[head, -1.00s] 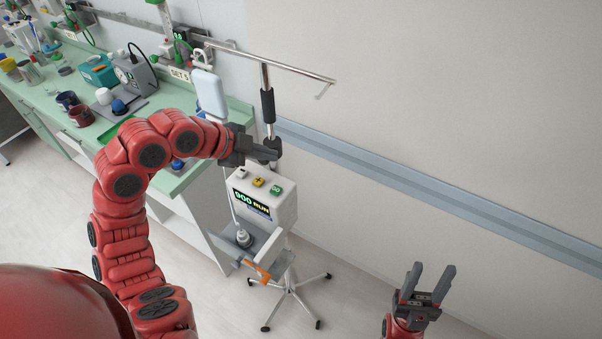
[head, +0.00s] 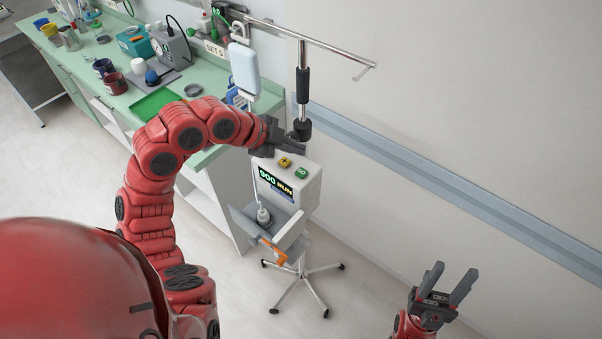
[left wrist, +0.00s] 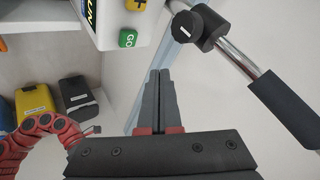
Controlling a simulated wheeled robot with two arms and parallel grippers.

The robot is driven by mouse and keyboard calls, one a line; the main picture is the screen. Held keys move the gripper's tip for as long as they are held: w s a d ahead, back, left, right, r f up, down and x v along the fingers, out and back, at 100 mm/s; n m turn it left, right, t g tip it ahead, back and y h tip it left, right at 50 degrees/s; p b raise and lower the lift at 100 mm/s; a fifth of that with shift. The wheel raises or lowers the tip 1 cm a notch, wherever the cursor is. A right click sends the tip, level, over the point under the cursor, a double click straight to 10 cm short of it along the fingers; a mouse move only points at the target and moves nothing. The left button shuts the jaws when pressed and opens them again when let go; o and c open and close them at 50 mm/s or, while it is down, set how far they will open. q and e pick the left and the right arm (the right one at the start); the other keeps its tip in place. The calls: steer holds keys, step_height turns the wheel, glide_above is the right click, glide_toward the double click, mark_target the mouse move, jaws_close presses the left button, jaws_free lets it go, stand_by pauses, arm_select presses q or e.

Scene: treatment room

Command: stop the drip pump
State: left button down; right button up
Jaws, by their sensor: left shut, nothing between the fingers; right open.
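The drip pump (head: 313,188) is a white box on a wheeled drip stand (head: 302,272). Its display (head: 276,186) reads "900 RUN". On its top are a yellow button (head: 285,162) and a green GO button (head: 302,173); the GO button also shows in the left wrist view (left wrist: 128,38). My left gripper (head: 302,149) is shut and empty, just above the pump's top by the pole; it covers the far left of the top, where a third button is hidden. In the left wrist view its shut fingers (left wrist: 160,73) point past the pump. My right gripper (head: 456,277) is open and empty, low at right.
The stand's pole (head: 303,55) with a dark knob rises right beside my left gripper. A drip bag (head: 244,68) hangs left of it. A green counter (head: 200,80) with mugs and devices is at left. The wall rail (head: 450,190) runs right; floor between the stand and my right gripper is clear.

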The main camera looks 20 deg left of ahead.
mark_target(296, 172)
arm_select(q)
step_height(296, 172, down, 4)
steer(key=shift+d+f+b, duration=0.1)
steer(key=shift+f+b, duration=0.05)
steer(key=shift+b, duration=1)
steer(key=shift+f, duration=0.3)
stand_by(0.8)
steer(key=shift+w+f+b, duration=0.1)
steer(key=shift+f+b, duration=0.25)
steer(key=shift+b, duration=0.4)
steer(key=shift+f+b, duration=0.5)
steer(key=shift+r, duration=0.1)
stand_by(0.4)
steer(key=shift+r+p, duration=0.3)
steer(key=shift+r, duration=0.55)
steer(key=shift+r, duration=0.1)
